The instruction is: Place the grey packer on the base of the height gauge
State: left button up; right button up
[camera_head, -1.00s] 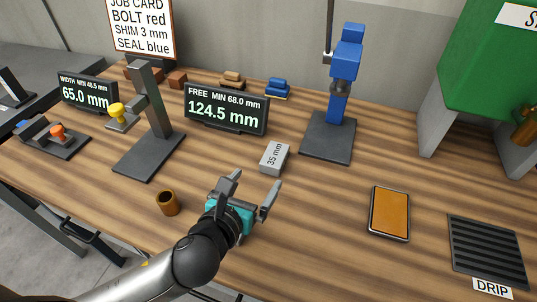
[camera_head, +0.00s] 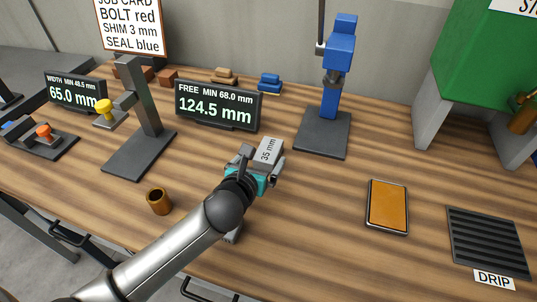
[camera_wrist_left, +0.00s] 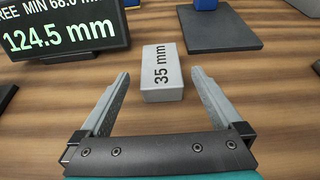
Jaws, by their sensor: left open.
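The grey packer (camera_head: 269,150), a small block marked 35 mm, lies on the wooden bench. It also shows in the left wrist view (camera_wrist_left: 163,78), straight ahead. My left gripper (camera_head: 264,160) is open at its near end. In the left wrist view, the fingers (camera_wrist_left: 161,75) flank the packer's near part with a gap on each side. What looks like the height gauge, a dark grey column with a yellow knob, stands at left; its flat base (camera_head: 136,160) is bare in front. My right gripper is not in view.
A readout (camera_head: 218,104) showing 124.5 mm stands left of the packer. A blue press-like stand on a dark base (camera_head: 322,135) is behind right. A brown cup (camera_head: 159,202) stands left of my arm. An orange tray (camera_head: 388,206) and drip grille (camera_head: 486,243) lie right.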

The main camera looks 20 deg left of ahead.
aim_at(267, 152)
pick_arm(q)
jog(key=b+x, duration=0.1)
jog(key=x, duration=0.3)
jog(key=shift+w+d, duration=0.1)
jog(key=c, duration=1.5)
jog(key=shift+r, duration=0.1)
grip_shut()
jog(key=shift+r, duration=0.1)
